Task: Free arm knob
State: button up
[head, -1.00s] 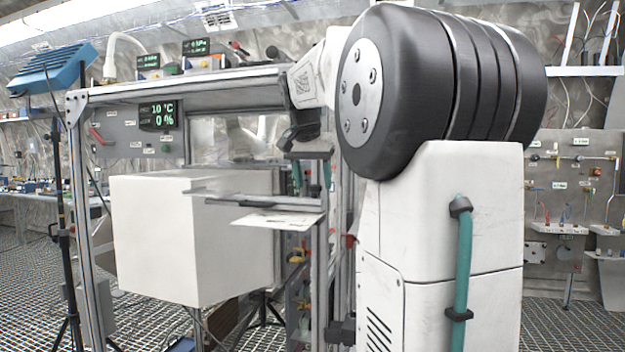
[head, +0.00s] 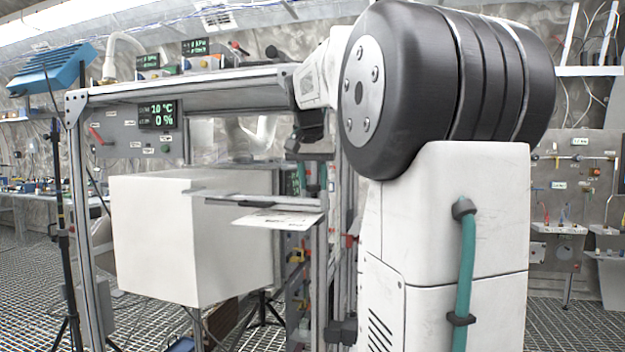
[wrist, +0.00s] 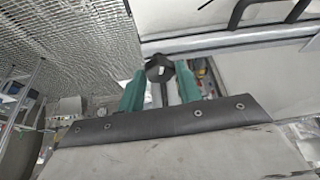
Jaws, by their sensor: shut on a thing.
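A black, faceted knob (wrist: 158,66) with a small pale centre shows near the middle of the wrist view. My gripper (wrist: 160,84) has two green fingers, one on each side of the knob, and is shut on it. A dark stem shows below the knob between the fingers. In the head view my arm reaches behind the frame's top edge, and the green fingers are partly hidden by a post. The knob cannot be made out in the head view.
A metal frame (head: 200,95) with a control panel and display (head: 157,115) stands ahead. A large white box (head: 150,235) and a thin flat plate (head: 275,219) sit beneath it. A blue lamp on a stand (head: 48,68) is at left. Grated floor lies around.

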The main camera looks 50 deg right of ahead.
jog(key=shift+s+d+n+t+y, duration=0.1)
jog(key=shift+n+t+y, duration=0.2)
jog(key=shift+n, duration=0.8)
jog(key=shift+s+n+t+y, duration=0.15)
jog(key=shift+n+t, duration=0.25)
jog(key=shift+n, duration=0.7)
jog(key=o, duration=1)
jog(key=shift+r, duration=0.1)
jog(key=v, duration=0.7)
jog(key=shift+s+r, duration=0.1)
jog(key=shift+r, duration=0.25)
